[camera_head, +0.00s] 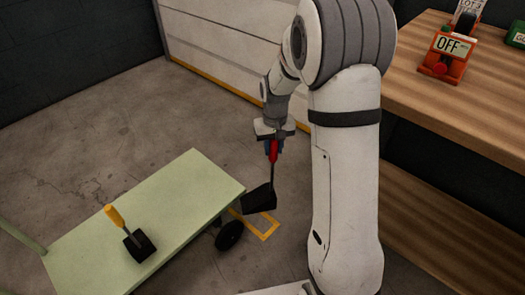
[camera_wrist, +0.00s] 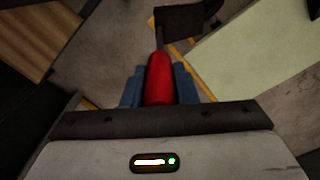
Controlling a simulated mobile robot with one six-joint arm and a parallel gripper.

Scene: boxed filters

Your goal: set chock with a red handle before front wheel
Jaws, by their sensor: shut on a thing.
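The chock with a red handle (camera_head: 259,198) hangs below my gripper (camera_head: 273,147), its dark wedge above the floor beside the cart's corner. My gripper is shut on its red handle, which also shows between the blue-grey fingers in the wrist view (camera_wrist: 160,80). The front wheel (camera_head: 230,235) is a black wheel under the near right corner of the pale green cart (camera_head: 190,180). The chock's wedge is up and to the right of the wheel in the head view. A yellow outlined rectangle (camera_head: 268,233) is on the floor by the wheel, partly hidden by the chock.
Another chock with a yellow handle (camera_head: 138,246) stands on the cart's deck. A wooden bench (camera_head: 440,90) at the right carries an orange device marked OFF (camera_head: 446,55) and a green item (camera_head: 516,36). A white panelled door (camera_head: 205,50) is behind. Floor left of the cart is clear.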

